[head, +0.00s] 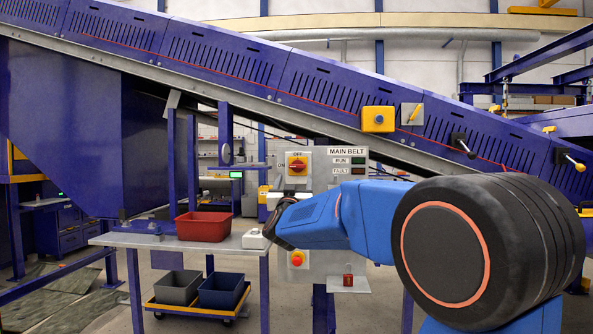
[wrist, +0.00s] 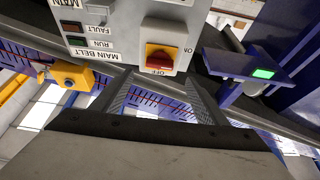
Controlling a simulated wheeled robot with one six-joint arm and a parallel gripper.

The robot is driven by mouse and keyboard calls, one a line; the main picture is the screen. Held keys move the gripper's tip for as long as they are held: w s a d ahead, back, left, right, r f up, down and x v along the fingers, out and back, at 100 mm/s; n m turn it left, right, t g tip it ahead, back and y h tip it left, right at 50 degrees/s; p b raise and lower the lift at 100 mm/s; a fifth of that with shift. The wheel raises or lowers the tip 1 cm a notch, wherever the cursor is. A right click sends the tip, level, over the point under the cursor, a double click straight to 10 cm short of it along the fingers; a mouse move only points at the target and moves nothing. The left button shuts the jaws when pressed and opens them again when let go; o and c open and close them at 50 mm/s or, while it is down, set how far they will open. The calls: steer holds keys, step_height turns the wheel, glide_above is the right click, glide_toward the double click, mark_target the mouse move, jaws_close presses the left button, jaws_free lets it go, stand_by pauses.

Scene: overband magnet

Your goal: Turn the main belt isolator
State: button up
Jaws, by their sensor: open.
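The main belt isolator (head: 297,164) is a red knob on a yellow plate, on the upper left of the grey MAIN BELT panel (head: 325,205). OFF is marked above it and ON to its left. In the wrist view the isolator (wrist: 160,57) appears upside down at upper centre, slightly beyond my fingertips. I cannot clearly tell which mark its handle points to. My gripper (wrist: 157,73) is open and empty, its two fingers apart with the isolator seen between and beyond them. In the head view my blue arm reaches in low before the panel; the fingers are hard to make out.
A red emergency button (head: 297,258) sits lower on the panel. A red padlock (head: 348,281) is on a small shelf below. A red bin (head: 203,227) and white box (head: 253,239) stand on the bench at left. A blue post with a screen (wrist: 262,73) is beside the panel.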

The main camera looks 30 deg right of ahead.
mark_target(297, 167)
steer(key=x, duration=0.9)
steer(key=shift+w+d, duration=0.1)
steer(key=shift+d, duration=0.05)
steer(key=shift+c, duration=0.7)
steer(key=c, duration=0.9)
